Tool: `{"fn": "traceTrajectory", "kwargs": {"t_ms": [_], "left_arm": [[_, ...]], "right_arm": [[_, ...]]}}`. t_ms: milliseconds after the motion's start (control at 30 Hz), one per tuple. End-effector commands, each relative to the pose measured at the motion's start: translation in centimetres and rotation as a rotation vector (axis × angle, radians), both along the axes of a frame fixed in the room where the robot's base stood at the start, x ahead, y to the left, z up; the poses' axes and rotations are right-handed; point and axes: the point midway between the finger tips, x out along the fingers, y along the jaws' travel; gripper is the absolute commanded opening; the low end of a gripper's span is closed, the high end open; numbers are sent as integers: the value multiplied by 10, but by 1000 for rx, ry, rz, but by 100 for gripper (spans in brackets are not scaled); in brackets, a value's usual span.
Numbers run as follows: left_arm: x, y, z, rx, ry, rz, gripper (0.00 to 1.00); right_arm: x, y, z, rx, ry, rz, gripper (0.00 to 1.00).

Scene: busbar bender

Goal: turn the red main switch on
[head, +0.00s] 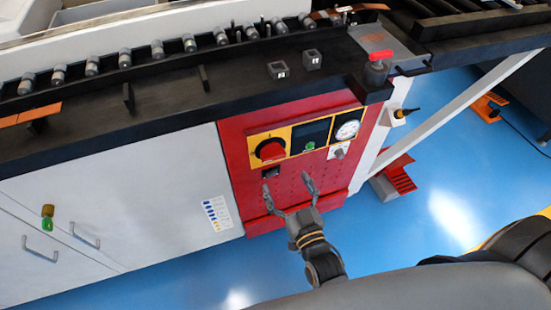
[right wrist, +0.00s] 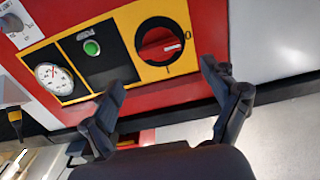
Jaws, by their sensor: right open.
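The red main switch (head: 270,150) is a round knob on a yellow plate, on the red front panel of the bender. In the right wrist view the switch (right wrist: 160,44) has a black ring, with marks "0" at its right and "I" below it. A pale line on the knob points toward the "0". My right gripper (head: 289,192) is open and empty, in front of the panel and below the switch. In the right wrist view its fingers (right wrist: 163,78) stand wide apart, with the switch just beyond and between them, apart from it. My left gripper is not in view.
Right of the switch are a green button (head: 310,145) and a pressure gauge (head: 347,130). A red foot pedal (head: 396,178) lies on the blue floor at the right.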

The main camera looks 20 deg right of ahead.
Motion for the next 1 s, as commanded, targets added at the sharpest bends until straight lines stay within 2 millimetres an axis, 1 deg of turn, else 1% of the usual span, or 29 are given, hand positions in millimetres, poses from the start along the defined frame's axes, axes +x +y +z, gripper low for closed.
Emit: {"fn": "traceTrajectory", "kwargs": {"t_ms": [33,200,300,400,567,833,967,1000], "left_arm": [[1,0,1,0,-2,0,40],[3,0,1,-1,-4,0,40],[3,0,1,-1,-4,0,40],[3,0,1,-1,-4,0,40],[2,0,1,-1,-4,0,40],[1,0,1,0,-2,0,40],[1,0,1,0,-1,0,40],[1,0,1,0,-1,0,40]], "right_arm": [[13,0,1,0,-3,-1,87],[48,1,1,0,-3,0,87],[63,2,0,0,0,0,87],[74,2,0,0,0,0,87],[82,3,-1,0,2,0,87],[83,3,-1,0,2,0,87],[83,3,-1,0,2,0,60],[83,3,-1,0,2,0,52]]}}
